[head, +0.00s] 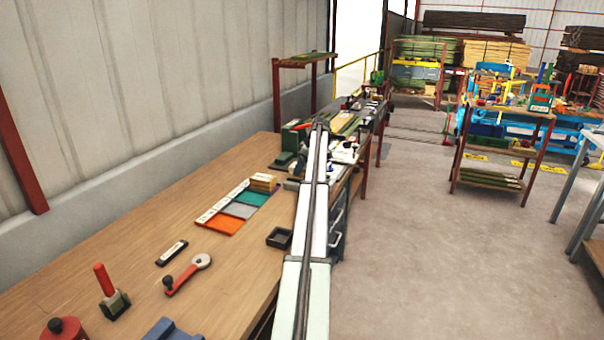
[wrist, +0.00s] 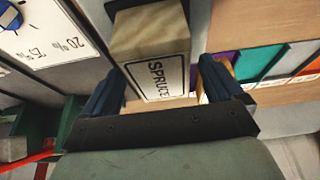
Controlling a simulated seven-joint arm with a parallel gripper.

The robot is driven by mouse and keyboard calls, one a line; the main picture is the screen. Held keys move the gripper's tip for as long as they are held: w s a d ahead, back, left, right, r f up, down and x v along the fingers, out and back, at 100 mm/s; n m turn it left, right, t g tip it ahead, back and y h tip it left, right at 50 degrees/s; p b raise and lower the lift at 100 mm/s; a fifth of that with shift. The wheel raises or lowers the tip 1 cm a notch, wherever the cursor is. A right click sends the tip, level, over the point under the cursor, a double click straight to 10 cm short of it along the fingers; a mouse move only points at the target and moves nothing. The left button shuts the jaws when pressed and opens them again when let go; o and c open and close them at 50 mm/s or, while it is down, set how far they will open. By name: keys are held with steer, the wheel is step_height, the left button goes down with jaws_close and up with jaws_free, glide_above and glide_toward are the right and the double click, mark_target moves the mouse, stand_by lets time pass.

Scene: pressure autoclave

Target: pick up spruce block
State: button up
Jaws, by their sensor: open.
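The spruce block (wrist: 152,50), pale wood with a white label reading SPRUCE, shows in the wrist view between the two dark blue fingers of my gripper (wrist: 160,86). The gripper is open, one finger on each side of the block. Gaps show beside the block, and I see no clear contact. Part of another wooden piece (wrist: 232,66) shows behind the right finger. In the head view, a small stack of wooden pieces (head: 264,182) sits beside the coloured mats; its labels are too small to read. My gripper cannot be made out there behind my arm.
Orange, grey and teal mats (head: 221,224) with white labels lie on the wooden bench (head: 130,240). A dark tray (head: 279,238) is close by. A green machine (head: 293,137) stands beyond. A white percent chart (wrist: 55,38) shows at left in the wrist view.

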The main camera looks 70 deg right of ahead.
steer(key=shift+w+f, duration=0.1)
steer(key=shift+f, duration=0.15)
steer(key=shift+f, duration=0.2)
stand_by(0.6)
steer(key=c, duration=1.3)
